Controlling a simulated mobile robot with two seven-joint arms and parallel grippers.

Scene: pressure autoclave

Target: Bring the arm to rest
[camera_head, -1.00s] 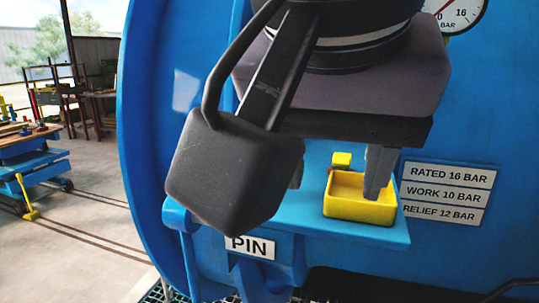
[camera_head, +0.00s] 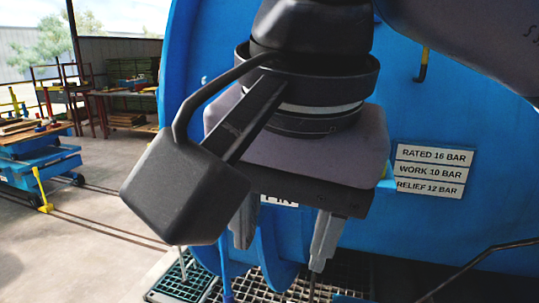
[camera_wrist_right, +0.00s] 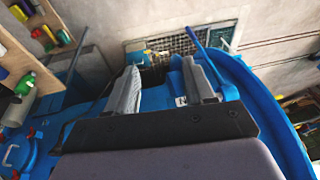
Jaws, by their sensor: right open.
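My right gripper (camera_head: 283,245) hangs fingers-down in front of the blue autoclave (camera_head: 420,130) in the head view. Its two grey fingers are apart, and I see nothing between them. In the right wrist view the gripper (camera_wrist_right: 163,85) is also open, with the blue vessel shell below and around the fingers. My left gripper is not in view.
Plates reading 16, 10 and 12 BAR (camera_head: 431,171) are on the vessel to the right. A metal grating (camera_head: 215,287) lies below. A blue cart (camera_head: 40,155) stands on the open floor at left. A dark bar (camera_head: 475,262) crosses the lower right.

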